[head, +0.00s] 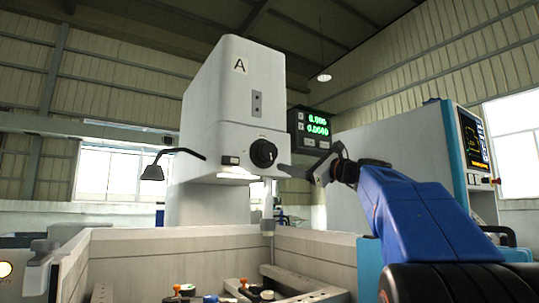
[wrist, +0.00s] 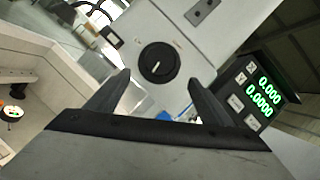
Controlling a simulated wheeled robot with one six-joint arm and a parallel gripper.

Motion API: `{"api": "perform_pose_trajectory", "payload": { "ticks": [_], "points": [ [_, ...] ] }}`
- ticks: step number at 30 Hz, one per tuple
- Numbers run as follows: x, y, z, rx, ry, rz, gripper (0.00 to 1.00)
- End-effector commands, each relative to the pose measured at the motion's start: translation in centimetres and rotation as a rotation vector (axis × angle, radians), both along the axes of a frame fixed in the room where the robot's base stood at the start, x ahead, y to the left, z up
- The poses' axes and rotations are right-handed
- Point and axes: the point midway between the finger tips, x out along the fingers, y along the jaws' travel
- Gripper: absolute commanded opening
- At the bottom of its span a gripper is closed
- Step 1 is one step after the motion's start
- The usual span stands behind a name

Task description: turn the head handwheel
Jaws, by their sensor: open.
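The head handwheel (head: 263,153) is a round black knob on the front of the white machine head (head: 232,95), which is marked A. In the wrist view the handwheel (wrist: 159,63) shows a white pointer line and lies ahead of the fingers, in the gap between them. My gripper (head: 283,170) is just right of the handwheel in the head view. In the wrist view my gripper (wrist: 158,82) has its two dark fingers apart with nothing between them. I see no contact with the handwheel; the exact distance is hard to tell.
A readout (head: 314,129) with green digits is right of the head. A black lamp (head: 153,172) sticks out at left. Below is an open tank (head: 180,240) with several small parts inside. A control cabinet (head: 468,150) stands at right.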

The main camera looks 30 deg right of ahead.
Motion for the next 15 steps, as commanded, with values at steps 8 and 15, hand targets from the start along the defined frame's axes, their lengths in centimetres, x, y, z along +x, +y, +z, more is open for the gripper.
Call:
{"api": "perform_pose_trajectory", "payload": {
  "ticks": [8, 15],
  "points": [
    [3.9, 1.2, 1.3, -0.002, 0.000, 0.003, 0.74],
    [7.6, 2.3, 2.5, -0.001, 0.001, 0.003, 0.74]
  ]
}}
